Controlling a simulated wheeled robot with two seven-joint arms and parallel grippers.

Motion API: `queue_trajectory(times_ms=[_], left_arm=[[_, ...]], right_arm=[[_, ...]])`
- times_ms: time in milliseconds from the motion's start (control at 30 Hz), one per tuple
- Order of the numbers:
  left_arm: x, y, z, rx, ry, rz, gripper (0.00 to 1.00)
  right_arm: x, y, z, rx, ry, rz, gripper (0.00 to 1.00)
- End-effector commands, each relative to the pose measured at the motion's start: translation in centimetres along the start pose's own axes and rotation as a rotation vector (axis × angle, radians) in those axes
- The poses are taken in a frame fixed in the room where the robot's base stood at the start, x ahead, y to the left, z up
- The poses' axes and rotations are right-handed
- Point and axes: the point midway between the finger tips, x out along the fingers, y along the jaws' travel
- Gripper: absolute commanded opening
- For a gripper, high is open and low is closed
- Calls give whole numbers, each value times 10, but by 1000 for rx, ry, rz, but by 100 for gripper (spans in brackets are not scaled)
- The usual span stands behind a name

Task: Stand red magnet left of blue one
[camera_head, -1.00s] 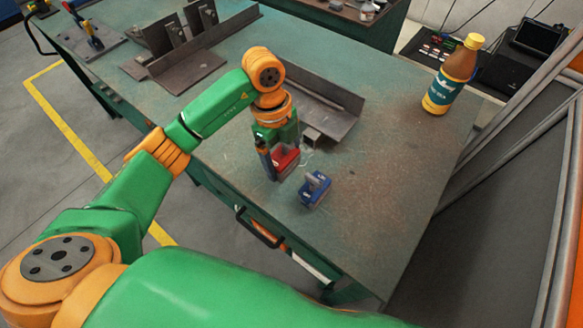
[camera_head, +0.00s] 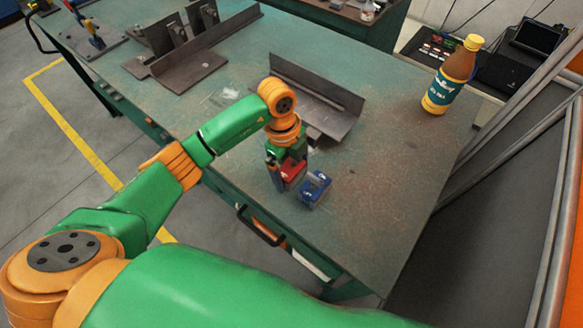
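The red magnet (camera_head: 292,171) is between the fingers of my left gripper (camera_head: 286,172), just left of the blue magnet. The gripper points down and looks shut on it. The blue magnet (camera_head: 314,188) stands on the green table (camera_head: 375,205) near its front edge. The gap between the two magnets is small; I cannot tell whether they touch. I also cannot tell whether the red magnet's underside rests on the table. My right gripper is not in view.
A steel angle piece (camera_head: 320,105) lies behind my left gripper. Other steel brackets (camera_head: 190,60) are at the back left. A brown bottle with a yellow cap (camera_head: 452,78) stands at the right back. The table's right part is clear.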

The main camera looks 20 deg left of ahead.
Motion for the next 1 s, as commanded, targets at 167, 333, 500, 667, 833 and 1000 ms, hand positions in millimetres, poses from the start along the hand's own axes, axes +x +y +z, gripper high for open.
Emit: queue_trajectory(times_ms=[167,333,500,667,833,1000], left_arm=[[-15,-1,0,0,-1,-4,100],[-54,-1,0,0,-2,-7,100],[-96,-1,0,0,-2,-6,100],[-120,-1,0,-1,-1,-2,100],[-123,0,0,-1,1,-1,100],[-122,0,0,-1,1,0,100]], right_arm=[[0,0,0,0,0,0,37],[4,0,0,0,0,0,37],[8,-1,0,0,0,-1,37],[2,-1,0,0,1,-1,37],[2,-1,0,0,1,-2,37],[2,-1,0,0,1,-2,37]])
